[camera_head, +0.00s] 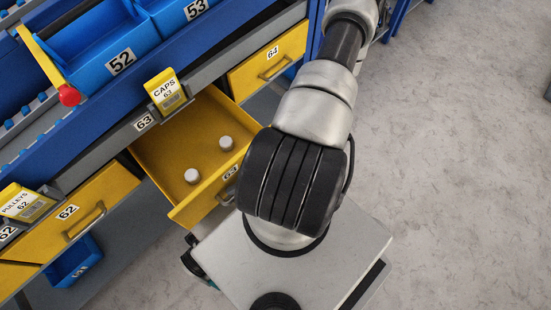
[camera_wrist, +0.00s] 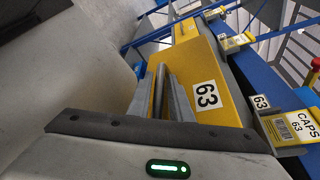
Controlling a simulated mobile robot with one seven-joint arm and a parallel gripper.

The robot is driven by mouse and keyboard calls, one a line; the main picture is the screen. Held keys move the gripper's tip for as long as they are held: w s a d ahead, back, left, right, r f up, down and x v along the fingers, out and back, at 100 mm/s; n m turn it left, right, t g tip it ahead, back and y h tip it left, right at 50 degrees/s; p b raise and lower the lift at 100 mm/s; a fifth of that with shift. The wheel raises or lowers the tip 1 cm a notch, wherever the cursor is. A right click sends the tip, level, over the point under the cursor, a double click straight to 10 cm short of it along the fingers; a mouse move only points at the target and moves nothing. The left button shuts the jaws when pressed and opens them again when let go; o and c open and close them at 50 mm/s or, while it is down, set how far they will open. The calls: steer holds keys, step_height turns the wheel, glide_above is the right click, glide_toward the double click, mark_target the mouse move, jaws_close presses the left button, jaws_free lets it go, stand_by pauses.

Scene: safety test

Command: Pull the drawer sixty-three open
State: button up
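The yellow drawer 63 (camera_head: 190,205) stands pulled out of the blue and grey rack, with its inside showing. Two small white caps (camera_head: 192,176) (camera_head: 226,143) stand apart on its floor. Its front, with the label 63, also shows in the wrist view (camera_wrist: 222,75). Part of its handle (camera_head: 228,195) shows beside my arm. My gripper (camera_wrist: 172,100) is at the drawer front by the handle. In the head view my arm hides it. In the wrist view the grey finger and bar parts overlap, so its closure on the handle is unclear.
Drawer 64 (camera_head: 268,62) and drawer 62 (camera_head: 85,215) on either side are closed. Above are blue bins 52 (camera_head: 115,62) and 53 (camera_head: 185,15), and a yellow CAPS 63 tag (camera_head: 162,88). Open grey floor (camera_head: 460,150) lies to the right.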

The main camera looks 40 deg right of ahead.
steer(key=p+v, duration=0.1)
steer(key=v, duration=1.6)
steer(key=shift+d, duration=0.2)
steer(key=shift+s+r, duration=0.1)
